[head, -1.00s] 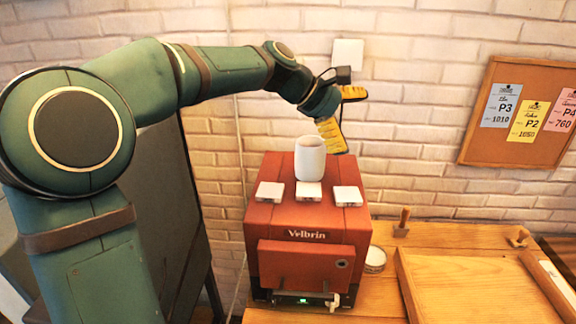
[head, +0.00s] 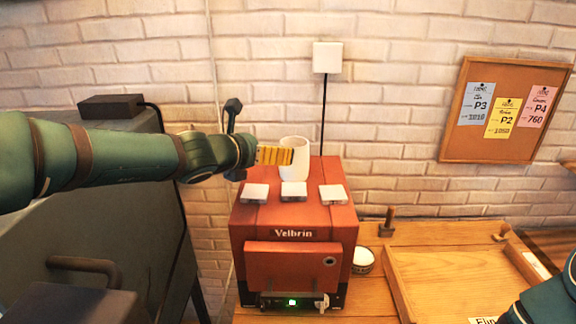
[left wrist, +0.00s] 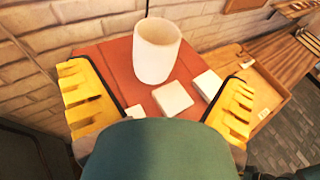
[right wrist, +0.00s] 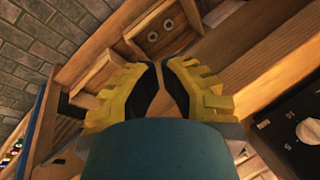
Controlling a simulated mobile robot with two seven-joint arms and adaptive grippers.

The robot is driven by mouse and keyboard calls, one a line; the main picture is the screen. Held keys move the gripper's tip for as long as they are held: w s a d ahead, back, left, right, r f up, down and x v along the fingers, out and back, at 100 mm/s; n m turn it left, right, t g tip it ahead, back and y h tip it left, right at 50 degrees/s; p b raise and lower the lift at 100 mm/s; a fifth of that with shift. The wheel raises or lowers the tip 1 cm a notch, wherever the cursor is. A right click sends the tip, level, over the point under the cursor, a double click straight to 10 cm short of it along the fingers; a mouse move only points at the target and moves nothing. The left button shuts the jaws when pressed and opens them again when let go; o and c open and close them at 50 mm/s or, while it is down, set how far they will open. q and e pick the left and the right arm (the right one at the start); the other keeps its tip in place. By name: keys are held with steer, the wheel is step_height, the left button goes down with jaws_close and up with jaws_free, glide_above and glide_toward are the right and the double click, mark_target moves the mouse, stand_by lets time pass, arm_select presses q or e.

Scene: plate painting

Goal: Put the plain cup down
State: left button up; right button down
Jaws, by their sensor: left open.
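The plain white cup (head: 295,158) stands upright on top of the red Velbrin kiln (head: 250,215), behind a row of small white blocks. It also shows in the left wrist view (left wrist: 157,52), with its open mouth up. My left gripper (head: 275,156) is open, its yellow fingers pointing right at the cup's left side in the head view. In the left wrist view the fingers (left wrist: 155,88) are wide apart, with the cup beyond them and nothing held. My right gripper (right wrist: 159,68) shows in its wrist view, its fingertips close together and holding nothing visible.
White blocks (head: 294,189) sit along the kiln top's front. A small round bowl (head: 363,260) stands right of the kiln on the wooden bench. A wooden tray (head: 450,277) lies further right. A dark cabinet (head: 110,200) stands left; a brick wall is behind.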

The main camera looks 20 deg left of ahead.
arm_select(q)
glide_toward(301, 142)
steer(key=w, duration=0.1)
steer(key=x, duration=0.6)
steer(key=shift+s+d+f, duration=0.15)
steer(key=shift+s+f, duration=0.05)
steer(key=c, duration=1.2)
